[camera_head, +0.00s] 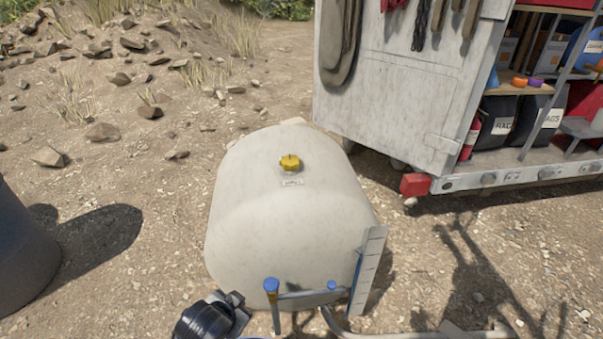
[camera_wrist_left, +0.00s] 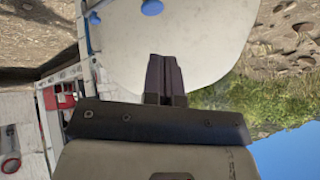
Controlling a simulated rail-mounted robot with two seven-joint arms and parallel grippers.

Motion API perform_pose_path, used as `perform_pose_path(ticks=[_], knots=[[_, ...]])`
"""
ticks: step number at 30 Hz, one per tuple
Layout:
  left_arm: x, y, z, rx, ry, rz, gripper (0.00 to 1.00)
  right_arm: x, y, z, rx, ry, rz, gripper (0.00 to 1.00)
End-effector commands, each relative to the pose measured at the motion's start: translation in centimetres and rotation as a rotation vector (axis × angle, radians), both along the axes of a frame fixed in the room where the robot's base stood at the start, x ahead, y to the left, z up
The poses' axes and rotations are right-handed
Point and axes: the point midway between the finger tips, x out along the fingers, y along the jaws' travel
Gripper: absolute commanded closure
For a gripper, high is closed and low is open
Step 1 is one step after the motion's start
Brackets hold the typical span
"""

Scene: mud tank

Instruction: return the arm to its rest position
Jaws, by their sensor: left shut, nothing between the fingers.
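My left gripper (camera_wrist_left: 164,62) shows in the left wrist view, with its two dark fingers together and nothing between them. The pale mud tank (camera_wrist_left: 200,30) lies behind the fingers in that view. I see no contact between them, but the gap is hard to judge. In the head view the tank (camera_head: 285,220) stands on the ground at the middle, with a yellow cap (camera_head: 290,163) on top. I cannot clearly make out either gripper in the head view. My right gripper is in neither view.
At the tank's near end are a blue-topped valve (camera_head: 271,287), pipes (camera_head: 420,334) and a black round unit (camera_head: 205,319). An upright pale plate (camera_head: 368,270) stands at its right. A trailer (camera_head: 395,90) with shelves is behind right, a dark drum (camera_head: 22,250) at left.

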Motion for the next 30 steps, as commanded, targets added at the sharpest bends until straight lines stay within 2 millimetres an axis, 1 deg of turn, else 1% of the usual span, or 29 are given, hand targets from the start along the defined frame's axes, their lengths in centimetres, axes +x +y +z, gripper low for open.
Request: perform_pose_path(ticks=[1,2,3,5,6,8,9,11,12,16,21,25,26,30], knots=[[-2.1,0.4,3.5,-0.013,-0.034,0.031,1.00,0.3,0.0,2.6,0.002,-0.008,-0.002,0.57],[-3.3,0.9,4.9,-0.019,-0.052,0.057,1.00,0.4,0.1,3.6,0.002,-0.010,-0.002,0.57],[-5.1,1.7,6.7,-0.031,-0.072,0.098,1.00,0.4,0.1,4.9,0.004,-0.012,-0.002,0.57],[-7.6,2.9,8.6,-0.050,-0.086,0.156,1.00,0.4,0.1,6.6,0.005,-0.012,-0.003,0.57],[-9.3,3.7,9.5,-0.064,-0.089,0.190,1.00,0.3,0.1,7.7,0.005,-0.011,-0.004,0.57],[-11.8,4.7,10.7,-0.085,-0.081,0.238,1.00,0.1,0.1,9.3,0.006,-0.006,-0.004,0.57],[-13.5,5.2,11.1,-0.096,-0.065,0.265,1.00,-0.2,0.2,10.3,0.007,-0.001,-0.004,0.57],[-15.9,5.9,11.5,-0.114,-0.026,0.300,1.00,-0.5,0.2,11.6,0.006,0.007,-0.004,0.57],[-17.5,6.2,11.4,-0.121,0.007,0.318,1.00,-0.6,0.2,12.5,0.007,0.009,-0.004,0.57],[-21.7,6.9,10.1,-0.121,0.126,0.368,1.00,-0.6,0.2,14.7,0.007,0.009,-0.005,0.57],[-26.7,6.8,9.0,-0.114,0.262,0.393,1.00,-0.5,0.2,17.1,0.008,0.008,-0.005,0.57],[-30.3,6.6,8.8,-0.103,0.353,0.400,1.00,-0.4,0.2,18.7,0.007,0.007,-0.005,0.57],[-31.1,6.6,8.8,-0.098,0.373,0.401,1.00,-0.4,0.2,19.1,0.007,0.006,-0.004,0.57],[-30.9,6.6,11.3,-0.099,0.368,0.400,1.00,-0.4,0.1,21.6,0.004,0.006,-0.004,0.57]])
